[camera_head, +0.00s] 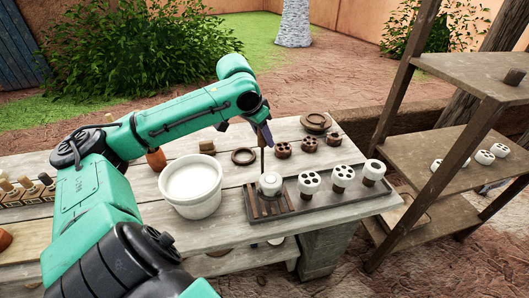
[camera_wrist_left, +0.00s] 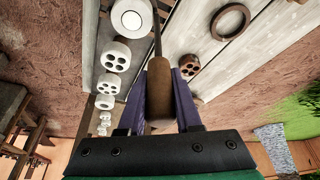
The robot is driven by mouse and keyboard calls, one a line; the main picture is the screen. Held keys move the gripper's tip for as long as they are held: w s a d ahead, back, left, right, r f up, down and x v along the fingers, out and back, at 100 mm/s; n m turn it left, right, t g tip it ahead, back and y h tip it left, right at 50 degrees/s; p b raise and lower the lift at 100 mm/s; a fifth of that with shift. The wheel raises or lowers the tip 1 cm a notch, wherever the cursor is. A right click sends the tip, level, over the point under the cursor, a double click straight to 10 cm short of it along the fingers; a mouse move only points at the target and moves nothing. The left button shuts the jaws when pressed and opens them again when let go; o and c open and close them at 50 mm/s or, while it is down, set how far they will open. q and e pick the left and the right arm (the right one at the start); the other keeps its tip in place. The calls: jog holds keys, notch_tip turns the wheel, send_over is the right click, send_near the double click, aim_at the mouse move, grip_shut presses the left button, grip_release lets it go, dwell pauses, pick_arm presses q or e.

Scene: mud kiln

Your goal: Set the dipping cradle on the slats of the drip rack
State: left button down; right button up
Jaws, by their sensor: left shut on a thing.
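My left gripper (camera_head: 264,138) is shut on the wooden handle of the dipping cradle, and the handle (camera_wrist_left: 158,88) shows between the two fingers in the left wrist view. The cradle's thin rod (camera_head: 262,160) hangs down from the gripper, roughly upright. A white round piece (camera_head: 270,183) sits at its lower end; it also shows in the left wrist view (camera_wrist_left: 130,18). This end is over the slats of the drip rack (camera_head: 258,208), at the left of a long dark tray. I cannot tell whether the cradle touches the slats. My right gripper is not in view.
White pieces with holes (camera_head: 310,182) stand on the tray's right part. A white bucket (camera_head: 191,187) stands left of the rack. Behind are brown pieces (camera_head: 310,144) and a dark ring (camera_head: 243,156). A wooden shelf (camera_head: 450,150) stands at the right.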

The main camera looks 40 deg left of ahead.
aim_at(264, 145)
pick_arm(q)
notch_tip(264, 145, down, 4)
jog(key=shift+r+b, duration=0.2)
jog(key=shift+b, duration=0.4)
jog(key=shift+r, duration=0.1)
jog(key=c, duration=0.6)
grip_release()
jog(key=shift+s+r, duration=0.1)
jog(key=shift+r, duration=0.1)
jog(key=shift+b+v, duration=0.75)
jog(key=shift+v, duration=0.35)
jog(key=v, duration=0.9)
jog(key=shift+r, duration=0.15)
